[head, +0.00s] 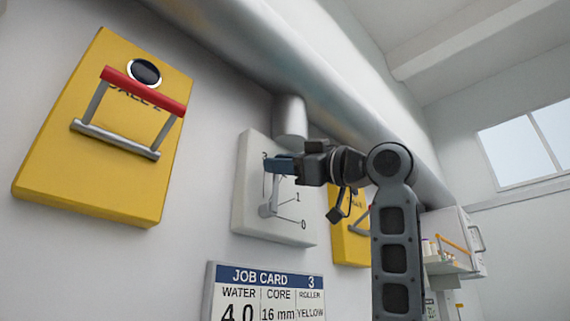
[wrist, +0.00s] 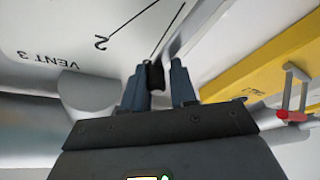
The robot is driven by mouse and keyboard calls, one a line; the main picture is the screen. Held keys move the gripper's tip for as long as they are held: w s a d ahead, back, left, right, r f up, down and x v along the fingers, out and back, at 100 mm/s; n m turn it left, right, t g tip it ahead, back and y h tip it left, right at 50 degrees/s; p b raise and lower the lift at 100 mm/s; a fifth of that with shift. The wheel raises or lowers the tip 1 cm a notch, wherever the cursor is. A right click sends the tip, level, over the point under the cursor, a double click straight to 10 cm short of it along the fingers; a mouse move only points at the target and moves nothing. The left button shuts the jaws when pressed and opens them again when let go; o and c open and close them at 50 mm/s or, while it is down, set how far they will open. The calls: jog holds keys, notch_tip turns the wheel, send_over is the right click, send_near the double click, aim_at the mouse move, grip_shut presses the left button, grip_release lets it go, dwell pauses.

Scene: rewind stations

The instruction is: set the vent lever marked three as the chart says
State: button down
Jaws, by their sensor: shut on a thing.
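I cannot read the exact lever angle. No vent chart is legible.
A yellow panel (head: 75,170) with a red-handled bar is at the left. Another yellow panel (head: 350,246) is behind my arm. A job card (head: 264,275) hangs below, numbered 3. A pipe (head: 250,50) runs above; a shelf (head: 447,262) is at the right.

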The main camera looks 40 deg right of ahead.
jog(key=shift+w, duration=0.15)
jog(key=c, duration=1)
grip_release()
jog(key=shift+c, duration=0.2)
jog(key=b+v, duration=0.2)
jog(key=v, duration=0.6)
jog(key=shift+w, duration=0.1)
